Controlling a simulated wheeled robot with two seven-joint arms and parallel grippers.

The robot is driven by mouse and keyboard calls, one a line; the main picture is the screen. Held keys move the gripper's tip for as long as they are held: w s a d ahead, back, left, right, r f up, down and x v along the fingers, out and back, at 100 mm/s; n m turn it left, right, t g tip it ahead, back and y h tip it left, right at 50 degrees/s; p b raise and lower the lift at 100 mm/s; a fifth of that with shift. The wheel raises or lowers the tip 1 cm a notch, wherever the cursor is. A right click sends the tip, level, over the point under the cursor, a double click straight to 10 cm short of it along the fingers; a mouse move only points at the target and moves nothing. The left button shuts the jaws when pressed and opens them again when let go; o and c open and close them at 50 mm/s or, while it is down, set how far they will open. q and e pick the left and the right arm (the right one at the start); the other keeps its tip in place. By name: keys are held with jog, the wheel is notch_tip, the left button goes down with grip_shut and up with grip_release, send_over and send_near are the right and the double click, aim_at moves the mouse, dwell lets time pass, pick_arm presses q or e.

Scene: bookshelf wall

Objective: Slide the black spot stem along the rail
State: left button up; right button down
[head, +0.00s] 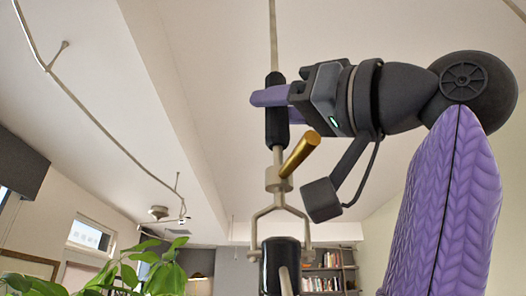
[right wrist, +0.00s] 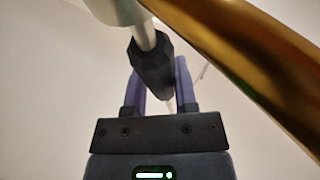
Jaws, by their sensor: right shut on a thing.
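The black spot stem shows in the head view as a thin pale rod with a black grip sleeve (head: 277,122). It hangs upright from above, and its top runs out of frame. Below it are a pale collar, a brass handle (head: 300,153), a forked yoke and a black lamp head (head: 281,268). My right gripper (head: 268,98) comes from the right and is shut around the sleeve. The right wrist view shows the sleeve (right wrist: 152,68) between its purple fingers, with the brass handle (right wrist: 250,60) close in front. My left gripper is out of view.
A thin pale rail (head: 92,116) runs along the ceiling at left; the stem's upper mount is not visible. A leafy plant (head: 130,275) stands low left. A bookshelf (head: 328,272) is at the back. The air around the stem on the left looks clear.

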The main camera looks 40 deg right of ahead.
jog(key=shift+s+d+r, duration=0.1)
jog(key=shift+s+d, duration=0.1)
jog(key=shift+d, duration=0.1)
jog(key=shift+c, duration=2)
grip_release()
jog(key=b+v, duration=0.4)
jog(key=v, duration=0.5)
jog(key=shift+s+f, duration=0.3)
jog(key=shift+d, duration=0.15)
